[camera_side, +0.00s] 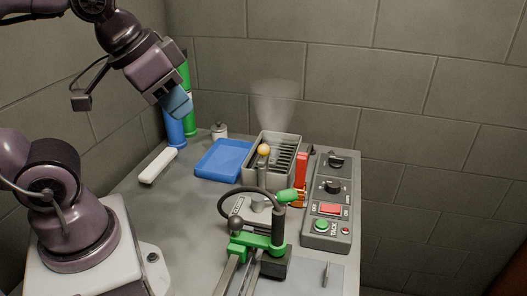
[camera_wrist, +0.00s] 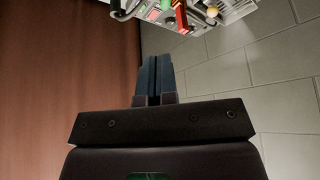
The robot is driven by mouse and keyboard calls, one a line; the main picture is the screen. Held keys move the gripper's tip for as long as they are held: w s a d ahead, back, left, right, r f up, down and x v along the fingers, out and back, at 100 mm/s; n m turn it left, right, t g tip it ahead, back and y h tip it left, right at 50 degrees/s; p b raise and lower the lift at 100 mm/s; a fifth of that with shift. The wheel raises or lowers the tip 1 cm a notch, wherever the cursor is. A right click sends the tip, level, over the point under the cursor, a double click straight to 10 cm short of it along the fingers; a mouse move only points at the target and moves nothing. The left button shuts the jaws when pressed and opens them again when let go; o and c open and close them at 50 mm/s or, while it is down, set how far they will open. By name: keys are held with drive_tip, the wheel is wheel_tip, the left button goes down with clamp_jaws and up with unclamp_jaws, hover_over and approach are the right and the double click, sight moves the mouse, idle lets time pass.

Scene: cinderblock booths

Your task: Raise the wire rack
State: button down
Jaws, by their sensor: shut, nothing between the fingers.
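A grey metal tank (camera_side: 250,148) stands on the table toward the back, with a faint pale haze above it. A slatted dark insert, which looks like the wire rack (camera_side: 283,157), sits down inside it. A lever with an orange ball knob (camera_side: 264,150) stands at the tank's front; the knob also shows at the top of the wrist view (camera_wrist: 212,11). My gripper (camera_side: 180,106) is high at the left, apart from the tank, with its blue fingers together and empty. The shut fingers also show in the wrist view (camera_wrist: 154,72).
A blue tray (camera_side: 222,160) lies left of the tank. A red upright part (camera_side: 301,172) and a grey control panel (camera_side: 326,229) stand at its right. A green clamp device (camera_side: 258,240) is in front. Blue and green cylinders (camera_side: 174,131) stand behind my gripper.

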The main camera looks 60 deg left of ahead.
drive_tip(key=c, duration=1.8)
unclamp_jaws()
drive_tip(key=o, duration=0.4)
drive_tip(key=shift+a+f, duration=0.1)
drive_tip(key=shift+c, duration=0.2)
drive_tip(key=o, duration=0.7)
drive_tip(key=shift+w+a+f+n+g, duration=0.3)
drive_tip(key=shift+w+a+f+g, duration=0.2)
drive_tip(key=shift+w+f+g, duration=0.25)
drive_tip(key=shift+c, duration=0.2)
drive_tip(key=g, duration=0.4)
hover_over(264, 146)
drive_tip(key=shift+f, duration=3.95)
wheel_tip(264, 146, down, 12)
drive_tip(key=shift+c, duration=0.4)
